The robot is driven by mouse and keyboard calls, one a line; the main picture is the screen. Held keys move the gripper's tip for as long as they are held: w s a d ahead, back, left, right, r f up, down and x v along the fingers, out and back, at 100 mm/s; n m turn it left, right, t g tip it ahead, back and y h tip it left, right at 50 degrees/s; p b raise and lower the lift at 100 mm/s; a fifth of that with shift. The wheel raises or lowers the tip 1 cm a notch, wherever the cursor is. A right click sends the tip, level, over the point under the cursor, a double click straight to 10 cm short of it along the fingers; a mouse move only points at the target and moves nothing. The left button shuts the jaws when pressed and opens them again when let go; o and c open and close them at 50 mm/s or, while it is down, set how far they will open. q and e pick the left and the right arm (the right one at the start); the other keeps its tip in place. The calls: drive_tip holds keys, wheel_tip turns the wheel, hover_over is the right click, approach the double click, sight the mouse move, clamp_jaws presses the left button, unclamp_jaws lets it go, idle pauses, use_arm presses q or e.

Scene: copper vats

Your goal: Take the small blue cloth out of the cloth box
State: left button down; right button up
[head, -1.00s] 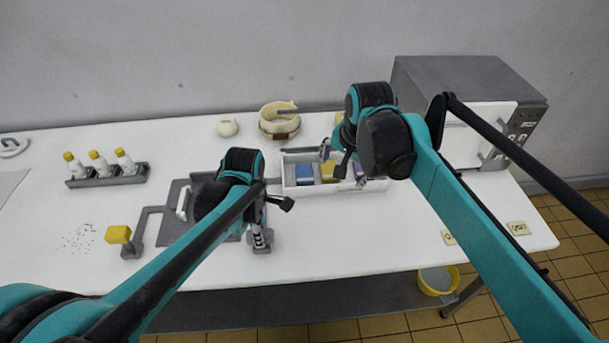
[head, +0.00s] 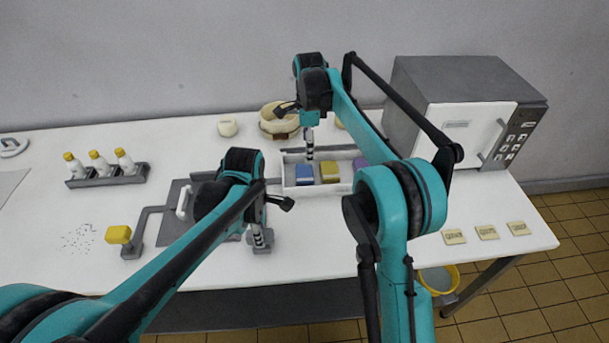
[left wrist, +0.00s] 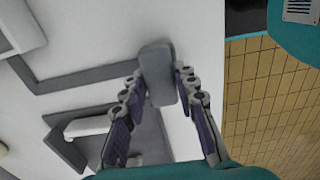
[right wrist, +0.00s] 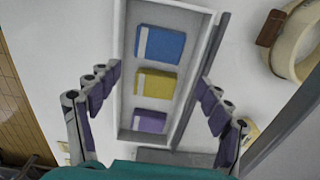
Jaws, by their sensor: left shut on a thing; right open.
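The small blue cloth (head: 304,175) lies in the left part of the white cloth box (head: 335,188); it also shows in the right wrist view (right wrist: 161,44). A yellow cloth (right wrist: 156,82) and a purple cloth (right wrist: 150,121) lie beside it in a row. My right gripper (right wrist: 160,80) is open and empty above the box, its fingers spread wider than the box. In the head view it is by the back of the box, near the blue cloth. My left gripper (head: 261,238) is shut on a grey block-like piece (left wrist: 158,72) near the table's front, left of the box.
A round cream container (head: 278,112) stands behind the box. A microwave-like oven (head: 465,110) is right. The right front table holds small labels.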

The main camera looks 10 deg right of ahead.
hover_over(305, 172)
drive_tip(key=f, duration=0.4)
drive_tip(key=shift+d+f, duration=0.35)
drive_tip(key=shift+d, duration=0.05)
drive_tip(key=f, duration=0.2)
drive_tip(key=a+f, duration=0.1)
drive_tip(key=f, duration=0.1)
drive_tip(key=shift+f, duration=0.6)
drive_tip(key=c, duration=0.8)
